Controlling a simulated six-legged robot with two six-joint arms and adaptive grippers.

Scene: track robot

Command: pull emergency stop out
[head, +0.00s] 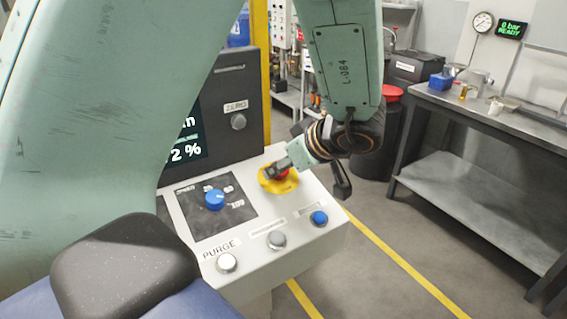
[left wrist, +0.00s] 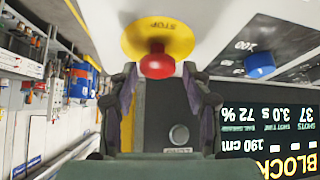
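The emergency stop is a red mushroom button (head: 283,175) on a round yellow plate (head: 290,185) on the light console top. In the head view my left gripper (head: 278,168) reaches down over it from the upper right and partly hides the red cap. In the left wrist view, the red button (left wrist: 157,64) stands in front of the yellow STOP plate (left wrist: 158,35), between the tips of my left gripper (left wrist: 159,72). My right gripper is not in view.
A dark display panel (head: 225,115) rises behind. A metal bench (head: 480,180) stands at right, with open floor before it.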

